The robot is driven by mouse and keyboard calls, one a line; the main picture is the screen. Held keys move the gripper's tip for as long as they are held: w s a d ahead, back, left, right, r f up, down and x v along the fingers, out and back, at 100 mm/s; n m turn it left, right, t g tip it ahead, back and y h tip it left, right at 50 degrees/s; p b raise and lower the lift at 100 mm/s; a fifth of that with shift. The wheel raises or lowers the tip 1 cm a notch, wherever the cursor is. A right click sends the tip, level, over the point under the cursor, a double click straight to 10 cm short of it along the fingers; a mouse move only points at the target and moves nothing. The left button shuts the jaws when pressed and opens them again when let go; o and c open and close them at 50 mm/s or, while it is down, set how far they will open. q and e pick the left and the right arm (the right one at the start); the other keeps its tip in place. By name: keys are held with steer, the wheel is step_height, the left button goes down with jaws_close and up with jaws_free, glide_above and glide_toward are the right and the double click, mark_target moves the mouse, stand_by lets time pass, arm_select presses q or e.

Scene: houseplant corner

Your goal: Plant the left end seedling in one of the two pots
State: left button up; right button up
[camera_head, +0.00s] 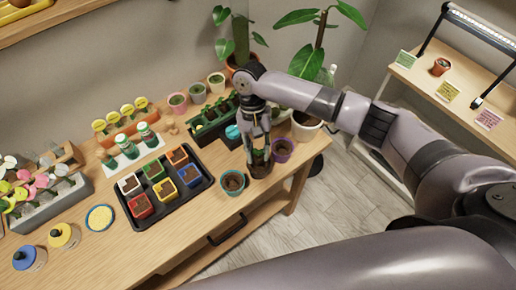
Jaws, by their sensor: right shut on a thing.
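My right gripper (258,153) reaches down at the table's front right and is shut on a small green seedling (259,155). The fingers hide most of the seedling. A dark brown round thing (262,172) is right under the fingertips; I cannot tell whether it is a pot or soil, or whether the seedling touches it. A teal pot (233,183) with soil stands to its left and a purple pot (282,150) to its right. A dark green seedling tray (208,128) lies behind, partly hidden by the gripper. My left gripper is not in view.
A black tray (154,213) with several coloured square pots lies left of the teal pot. White bottles (127,148) and small pots (178,100) stand behind. The table's front edge is near the pots.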

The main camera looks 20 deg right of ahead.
steer(key=shift+p, duration=0.6)
stand_by(0.7)
steer(key=shift+f+b, duration=0.35)
steer(key=shift+f, duration=0.85)
stand_by(0.4)
steer(key=o, duration=0.8)
steer(key=shift+o, duration=0.2)
steer(key=o, duration=0.4)
steer(key=shift+r, duration=0.1)
